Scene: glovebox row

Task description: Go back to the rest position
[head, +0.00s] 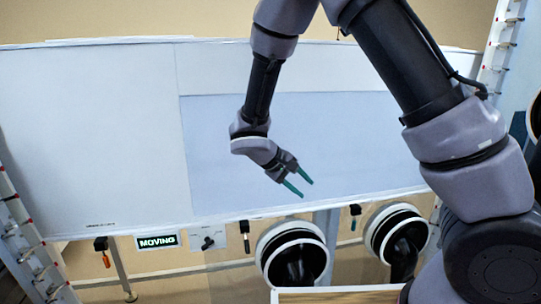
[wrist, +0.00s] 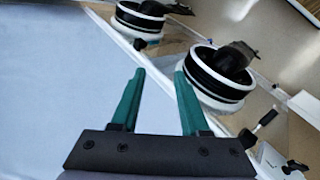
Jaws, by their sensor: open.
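My gripper (head: 299,182) is open, with two green fingers apart and nothing between them. In the head view it hangs in front of the pale blue-grey window panel (head: 340,125) of the glovebox, with my arm bent above it. In the wrist view my gripper (wrist: 158,85) points toward the glove ports, and the space between its fingers shows only the panel and its edge behind. Whether the fingertips touch the panel cannot be told.
Two round glove ports with black gloves (head: 292,254) (head: 397,234) sit below the panel. A switch plate (head: 208,239) and small hanging handles (head: 104,252) line the lower edge. A wooden-edged tray (head: 340,296) is at the bottom.

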